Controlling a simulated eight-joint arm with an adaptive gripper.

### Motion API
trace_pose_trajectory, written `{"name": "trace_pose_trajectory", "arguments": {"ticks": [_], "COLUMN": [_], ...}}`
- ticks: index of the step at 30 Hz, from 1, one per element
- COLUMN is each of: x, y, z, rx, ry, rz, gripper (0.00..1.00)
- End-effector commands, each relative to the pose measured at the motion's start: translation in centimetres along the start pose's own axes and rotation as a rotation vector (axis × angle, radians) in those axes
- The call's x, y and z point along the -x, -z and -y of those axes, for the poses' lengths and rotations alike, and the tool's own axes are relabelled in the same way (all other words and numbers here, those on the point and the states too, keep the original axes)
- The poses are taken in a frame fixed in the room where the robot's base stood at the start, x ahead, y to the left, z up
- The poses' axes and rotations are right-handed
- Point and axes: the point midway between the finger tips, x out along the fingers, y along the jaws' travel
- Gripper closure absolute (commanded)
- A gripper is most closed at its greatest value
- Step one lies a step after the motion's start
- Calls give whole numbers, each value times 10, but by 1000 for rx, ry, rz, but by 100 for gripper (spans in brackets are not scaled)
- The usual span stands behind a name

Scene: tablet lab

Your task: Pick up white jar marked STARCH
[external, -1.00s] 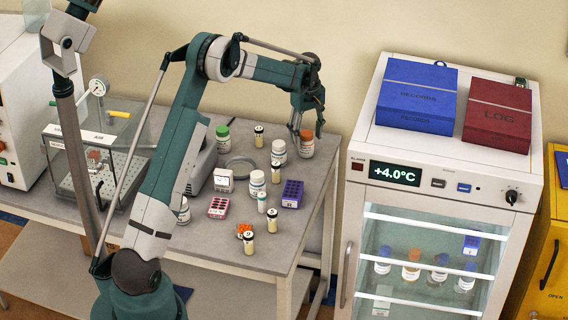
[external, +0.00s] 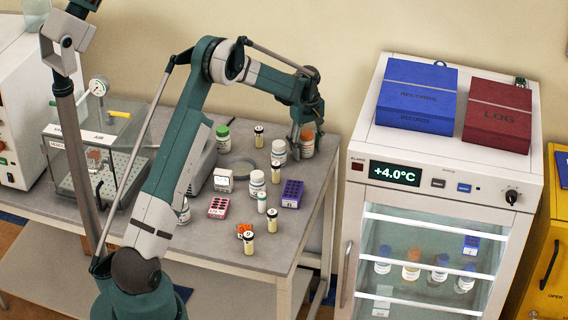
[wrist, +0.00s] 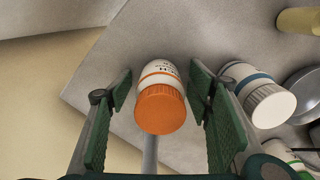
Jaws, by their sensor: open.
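The white jar (wrist: 160,70) with an orange cap lies between my fingers in the wrist view. Its label is partly cut off; the letters "CH" show. In the external view the jar (external: 307,150) stands at the right back of the grey table, partly hidden by my gripper. My gripper (wrist: 160,90) is open, with one green finger pad on each side of the jar and gaps between. In the external view my gripper (external: 307,138) is over the jar's cap.
A white jar with a pale ribbed cap (wrist: 258,92) stands close by, just outside my right finger; it also shows in the external view (external: 279,151). Several vials and a purple rack (external: 291,194) stand nearer the front. The fridge (external: 440,190) stands right of the table.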

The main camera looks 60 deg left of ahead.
Motion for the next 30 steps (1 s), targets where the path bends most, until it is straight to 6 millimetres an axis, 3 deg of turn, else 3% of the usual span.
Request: {"name": "trace_pose_trajectory", "arguments": {"ticks": [11, 18, 30], "x": [0, 0, 4], "y": [0, 0, 0], "z": [0, 0, 0], "rx": [0, 0, 0], "ry": [0, 0, 0], "rz": [0, 0, 0], "gripper": [50, 80, 80]}}
